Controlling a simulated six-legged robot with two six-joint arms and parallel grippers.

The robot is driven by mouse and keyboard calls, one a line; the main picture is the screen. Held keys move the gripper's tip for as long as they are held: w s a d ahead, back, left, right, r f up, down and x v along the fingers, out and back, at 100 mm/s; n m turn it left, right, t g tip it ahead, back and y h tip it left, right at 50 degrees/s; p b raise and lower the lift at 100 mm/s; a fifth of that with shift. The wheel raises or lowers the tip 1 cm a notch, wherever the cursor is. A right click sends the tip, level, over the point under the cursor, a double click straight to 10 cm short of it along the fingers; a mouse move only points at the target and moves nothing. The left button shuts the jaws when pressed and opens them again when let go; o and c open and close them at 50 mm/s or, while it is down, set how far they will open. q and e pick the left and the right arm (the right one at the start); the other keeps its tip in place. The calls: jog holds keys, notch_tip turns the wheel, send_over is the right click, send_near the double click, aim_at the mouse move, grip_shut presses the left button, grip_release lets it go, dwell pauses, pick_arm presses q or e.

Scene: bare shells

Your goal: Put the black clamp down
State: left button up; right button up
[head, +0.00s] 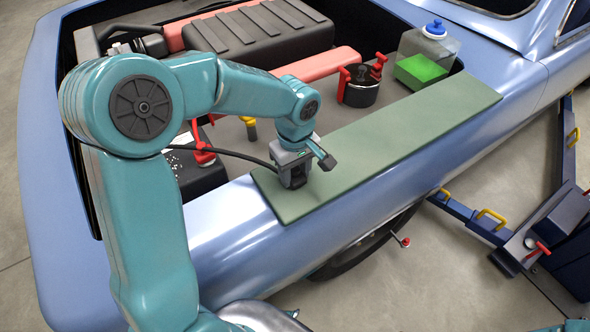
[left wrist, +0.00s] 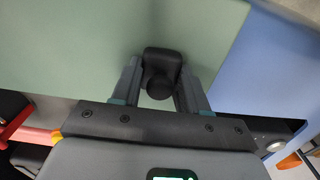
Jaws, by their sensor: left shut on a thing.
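The black clamp (left wrist: 162,62) is between the two fingers of my left gripper (left wrist: 160,92) in the left wrist view. The fingers are shut on it, one on each side. In the head view my left gripper (head: 294,178) points down at the left part of the green mat (head: 400,130) on the car's fender. The gripper mostly hides the clamp there. The mat fills much of the background behind the clamp in the left wrist view. I cannot tell whether the clamp touches the mat. My right gripper is not in view.
The open engine bay lies behind the mat, with a black pot-like part with red handles (head: 360,86) and a clear blue-capped tank (head: 430,48). The mat right of my gripper is bare. The blue fender (head: 240,235) slopes away in front. A blue lift arm (head: 470,215) stands at right.

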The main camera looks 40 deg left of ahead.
aim_at(296, 168)
pick_arm(q)
jog(key=shift+f, duration=0.25)
jog(key=o, duration=1.1)
jog(key=shift+w, duration=0.15)
jog(key=shift+c, duration=0.2)
notch_tip(296, 168, up, 13)
jog(key=shift+f+p, duration=0.2)
jog(key=shift+p, duration=0.1)
